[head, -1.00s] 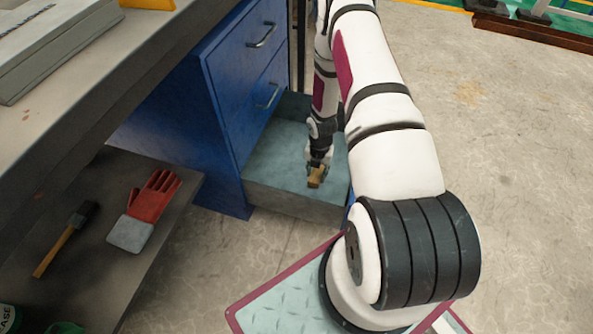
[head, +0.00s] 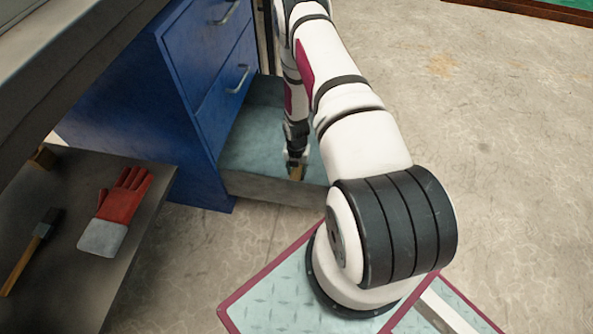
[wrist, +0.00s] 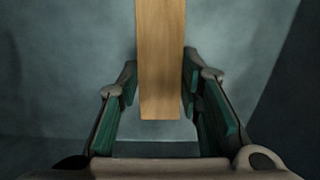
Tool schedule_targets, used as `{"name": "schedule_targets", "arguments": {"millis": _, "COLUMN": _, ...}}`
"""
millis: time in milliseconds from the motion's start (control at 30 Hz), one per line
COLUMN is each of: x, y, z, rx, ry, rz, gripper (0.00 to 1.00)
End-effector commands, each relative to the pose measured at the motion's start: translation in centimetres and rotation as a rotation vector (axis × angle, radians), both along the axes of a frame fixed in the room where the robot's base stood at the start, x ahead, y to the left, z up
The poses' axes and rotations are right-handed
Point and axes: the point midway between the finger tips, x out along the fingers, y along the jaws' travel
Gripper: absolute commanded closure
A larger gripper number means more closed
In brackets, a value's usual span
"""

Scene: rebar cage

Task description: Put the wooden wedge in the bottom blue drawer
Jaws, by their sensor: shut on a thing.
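The wooden wedge (wrist: 160,60) is held between the green-padded fingers of my gripper (wrist: 160,95) in the wrist view. In the head view my gripper (head: 296,168) points down inside the open bottom blue drawer (head: 262,188), and a small part of the wedge (head: 296,174) shows at its tip. The drawer is pulled out and its grey-blue floor shows around the gripper. I cannot tell whether the wedge touches the drawer floor. My arm hides the drawer's right part.
The blue cabinet (head: 180,120) has two shut drawers above the open one. A shelf at the left holds a red glove (head: 120,205), a brush (head: 38,240) and a small wooden piece (head: 42,157). The concrete floor at the right is clear.

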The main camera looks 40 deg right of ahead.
Motion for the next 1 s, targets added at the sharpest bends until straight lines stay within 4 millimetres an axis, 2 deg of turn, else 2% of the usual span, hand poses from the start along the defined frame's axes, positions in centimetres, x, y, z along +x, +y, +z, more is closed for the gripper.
{"name": "schedule_targets", "arguments": {"millis": 133, "x": 0.0, "y": 0.0, "z": -0.4, "rx": 0.0, "ry": 0.0, "rz": 0.0, "gripper": 0.95}}
{"name": "schedule_targets", "arguments": {"millis": 167, "x": 0.0, "y": 0.0, "z": -0.4, "rx": 0.0, "ry": 0.0, "rz": -0.001, "gripper": 0.63}}
{"name": "schedule_targets", "arguments": {"millis": 233, "x": 0.0, "y": 0.0, "z": -0.3, "rx": 0.0, "ry": 0.0, "rz": -0.001, "gripper": 0.47}}
{"name": "schedule_targets", "arguments": {"millis": 667, "x": 0.0, "y": 0.0, "z": 0.2, "rx": 0.0, "ry": 0.0, "rz": 0.0, "gripper": 0.47}}
{"name": "schedule_targets", "arguments": {"millis": 1000, "x": 0.1, "y": -0.1, "z": 7.0, "rx": -0.001, "ry": -0.002, "rz": 0.0, "gripper": 0.47}}
